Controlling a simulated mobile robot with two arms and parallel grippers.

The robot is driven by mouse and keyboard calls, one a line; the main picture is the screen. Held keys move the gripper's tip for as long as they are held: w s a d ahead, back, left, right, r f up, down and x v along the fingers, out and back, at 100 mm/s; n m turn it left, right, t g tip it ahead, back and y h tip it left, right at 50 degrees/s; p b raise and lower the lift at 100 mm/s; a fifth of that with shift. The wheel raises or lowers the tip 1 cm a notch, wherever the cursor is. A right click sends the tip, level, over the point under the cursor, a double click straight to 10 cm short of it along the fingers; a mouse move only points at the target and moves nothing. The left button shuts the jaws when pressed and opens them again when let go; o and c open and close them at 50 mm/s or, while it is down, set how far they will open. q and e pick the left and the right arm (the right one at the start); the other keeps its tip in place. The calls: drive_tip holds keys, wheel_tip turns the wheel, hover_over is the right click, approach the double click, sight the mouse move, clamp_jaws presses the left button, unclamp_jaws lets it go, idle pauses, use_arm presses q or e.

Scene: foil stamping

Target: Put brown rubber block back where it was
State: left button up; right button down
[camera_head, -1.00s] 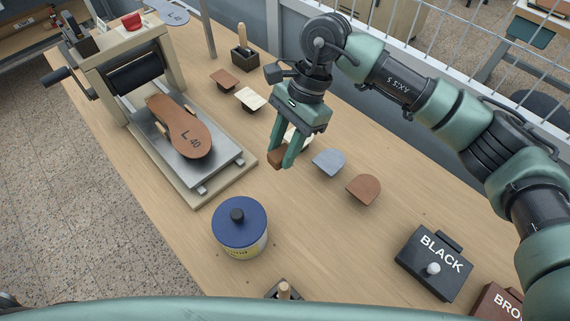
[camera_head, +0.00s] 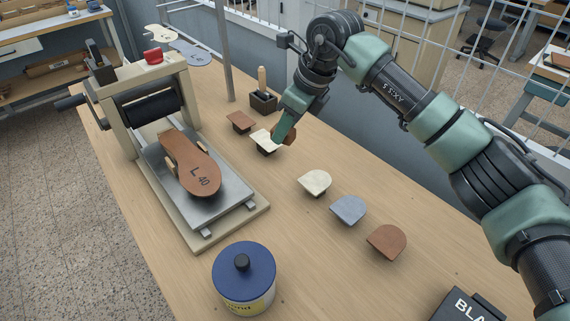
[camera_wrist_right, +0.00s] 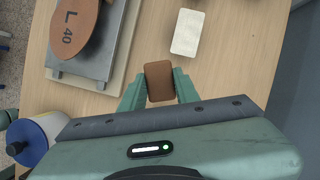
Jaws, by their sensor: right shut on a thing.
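My right gripper (camera_head: 284,134) is shut on a brown rubber block (camera_head: 291,136), partly hidden by a finger in the head view. In the right wrist view the block (camera_wrist_right: 159,81) sits between the two green fingers (camera_wrist_right: 159,88). The held block is close to a cream rectangular block (camera_head: 262,137), to its right in the head view. I cannot tell the block's height above the table. The cream block also shows ahead of the fingers in the right wrist view (camera_wrist_right: 187,33).
Another brown block (camera_head: 240,121) and a dark tool holder (camera_head: 263,102) stand behind. Rounded cream (camera_head: 315,181), grey (camera_head: 348,209) and brown (camera_head: 387,241) pieces line the right side. A press (camera_head: 160,100) with a brown sole (camera_head: 190,165) and a blue-lidded tin (camera_head: 244,270) stand left.

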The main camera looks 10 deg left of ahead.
sight(280, 174)
wheel_tip(280, 174, down, 11)
drive_tip(key=shift+f+p, duration=0.1)
drive_tip(key=shift+p, duration=0.8)
drive_tip(key=shift+f, duration=0.15)
drive_tip(key=c, duration=1)
unclamp_jaws()
drive_tip(key=shift+c, duration=0.2)
